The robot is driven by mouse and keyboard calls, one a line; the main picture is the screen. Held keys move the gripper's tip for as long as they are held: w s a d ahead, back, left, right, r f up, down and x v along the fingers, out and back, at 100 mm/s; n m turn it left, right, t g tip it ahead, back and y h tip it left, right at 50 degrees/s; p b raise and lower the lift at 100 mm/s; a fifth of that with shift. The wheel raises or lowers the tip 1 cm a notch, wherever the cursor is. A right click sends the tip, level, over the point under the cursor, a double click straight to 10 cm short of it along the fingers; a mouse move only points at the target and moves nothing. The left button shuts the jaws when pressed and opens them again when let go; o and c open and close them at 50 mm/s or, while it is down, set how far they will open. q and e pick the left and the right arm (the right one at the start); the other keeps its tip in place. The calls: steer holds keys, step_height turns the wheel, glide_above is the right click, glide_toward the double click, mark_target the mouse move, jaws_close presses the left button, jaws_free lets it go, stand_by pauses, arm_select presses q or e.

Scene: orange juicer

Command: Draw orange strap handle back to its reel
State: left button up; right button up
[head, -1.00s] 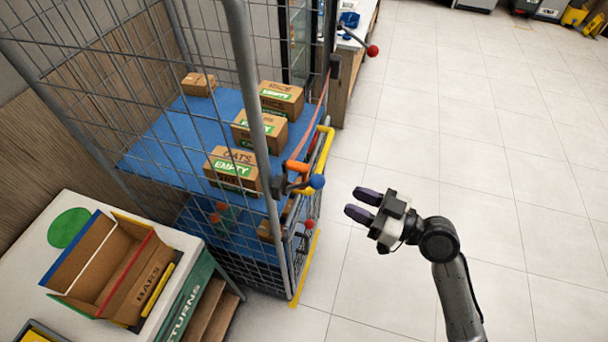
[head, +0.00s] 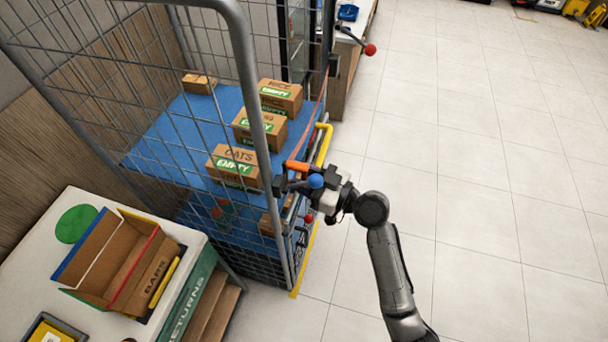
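The orange strap handle (head: 297,166) is at the near front corner of the wire cage trolley. A thin orange strap (head: 318,112) runs from it along the open side toward a dark fitting (head: 334,65) on the far post, which may be the reel. A dark latch (head: 279,186) sits on the near post beside the handle. My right gripper (head: 305,192) is at this corner, just below and right of the handle. My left gripper is not in view.
Cartons marked EMPTY (head: 260,128) stand on the trolley's blue shelf (head: 165,135). A yellow rail (head: 326,143) and a red ball knob (head: 308,218) are close to my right gripper. A white table (head: 210,262) with an open box (head: 125,262) stands front left. The floor at right is clear.

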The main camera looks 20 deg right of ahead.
jaws_close()
stand_by(0.3)
stand_by(0.3)
